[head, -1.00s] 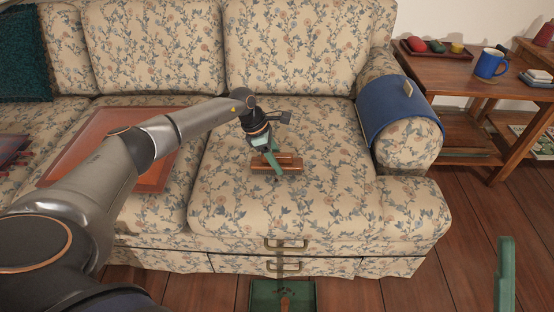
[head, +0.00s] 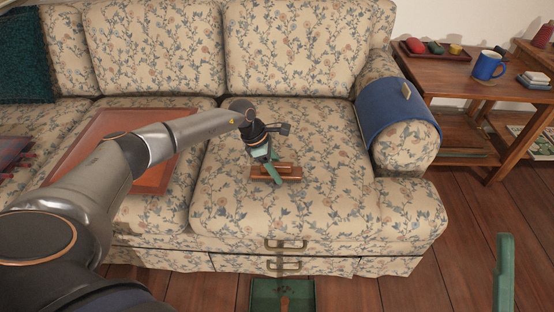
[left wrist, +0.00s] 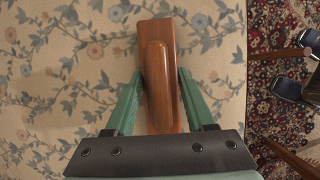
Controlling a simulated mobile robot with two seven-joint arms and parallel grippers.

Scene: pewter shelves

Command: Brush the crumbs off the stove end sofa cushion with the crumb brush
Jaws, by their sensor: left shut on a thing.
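The crumb brush (head: 288,170) has a brown wooden back and handle. My left gripper (head: 270,174) is shut on its handle, low over the right-hand seat cushion (head: 320,195). In the left wrist view the brush (left wrist: 158,75) lies between my green fingers (left wrist: 155,105), over the floral cloth. I cannot tell whether its bristles touch the cushion, and I make out no crumbs. A green finger of my right gripper (head: 505,275) shows at the lower right edge; its other finger is out of view.
A reddish tray or board (head: 100,140) covers much of the neighbouring cushion. A blue cover (head: 395,112) lies over the sofa arm. A side table (head: 455,80) with a blue mug (head: 489,65) stands right. A green tray (head: 283,294) is in front of the sofa.

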